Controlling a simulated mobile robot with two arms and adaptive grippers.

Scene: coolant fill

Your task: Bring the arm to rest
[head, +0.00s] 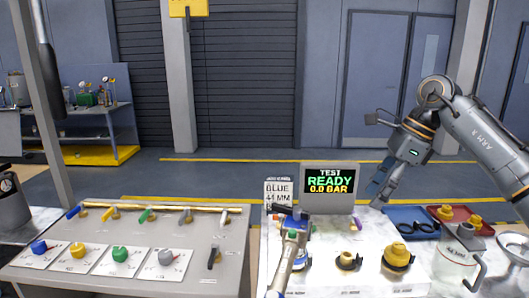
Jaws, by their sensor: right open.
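My right arm (490,140) comes in from the right, bent at a high elbow. Its gripper (379,188) hangs open and empty, pointing down and left beside the test screen, above the far side of the white bench (375,285). It appears apart from everything on the bench. The test screen (329,187) reads "TEST READY 0.0 BAR". A pale, hose-like fill tool (287,262) with a dark top stands at the bench's left part; I cannot tell how it is seated. My left gripper is not in view.
A yellow cap (398,256) and a dark-and-yellow fitting (348,261) sit on the bench. A blue tray (400,211), a red tray (482,222) and a clear jug (455,262) are at right. The grey table (215,275) at left holds coloured caps and levers.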

